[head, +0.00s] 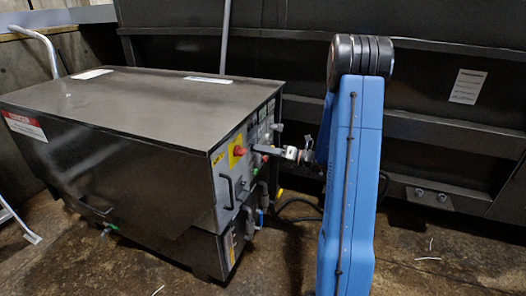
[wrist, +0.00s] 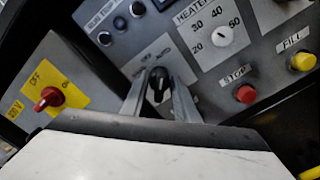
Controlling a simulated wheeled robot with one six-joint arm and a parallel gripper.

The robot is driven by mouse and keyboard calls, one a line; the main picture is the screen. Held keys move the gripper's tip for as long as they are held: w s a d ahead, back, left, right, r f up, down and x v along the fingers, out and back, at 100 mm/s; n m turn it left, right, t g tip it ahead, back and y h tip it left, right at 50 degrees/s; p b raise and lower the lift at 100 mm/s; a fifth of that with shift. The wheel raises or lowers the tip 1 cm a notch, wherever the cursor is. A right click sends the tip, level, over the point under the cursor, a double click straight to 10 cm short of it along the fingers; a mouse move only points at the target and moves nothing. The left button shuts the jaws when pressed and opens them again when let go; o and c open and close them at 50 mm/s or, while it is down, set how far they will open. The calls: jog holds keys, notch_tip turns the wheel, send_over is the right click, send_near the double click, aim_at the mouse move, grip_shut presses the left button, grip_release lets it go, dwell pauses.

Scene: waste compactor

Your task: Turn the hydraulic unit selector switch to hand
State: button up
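In the wrist view a black selector switch (wrist: 158,84) sits on a grey panel plate, with small lettering above it that I cannot read. My gripper (wrist: 159,92) has one finger on each side of the knob, with narrow gaps visible, so the knob stands between the fingers. I cannot tell whether a finger touches it. In the head view my gripper (head: 268,149) reaches from the right to the control panel of the hydraulic unit (head: 118,95). The selector switch is too small to make out there.
A red switch on a yellow plate (wrist: 51,97) is at the left. A heater dial (wrist: 222,36), a red stop button (wrist: 246,93) and a yellow fill button (wrist: 302,61) are at the right. A black handle (head: 226,191) sticks out of the unit's front.

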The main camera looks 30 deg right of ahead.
jog(key=c, duration=0.5)
jog(key=shift+n, duration=0.3)
jog(key=n, duration=0.3)
jog(key=shift+n, duration=0.4)
jog(key=n, duration=0.3)
jog(key=shift+n, duration=0.3)
jog(key=n, duration=0.5)
jog(key=shift+n, duration=2.4)
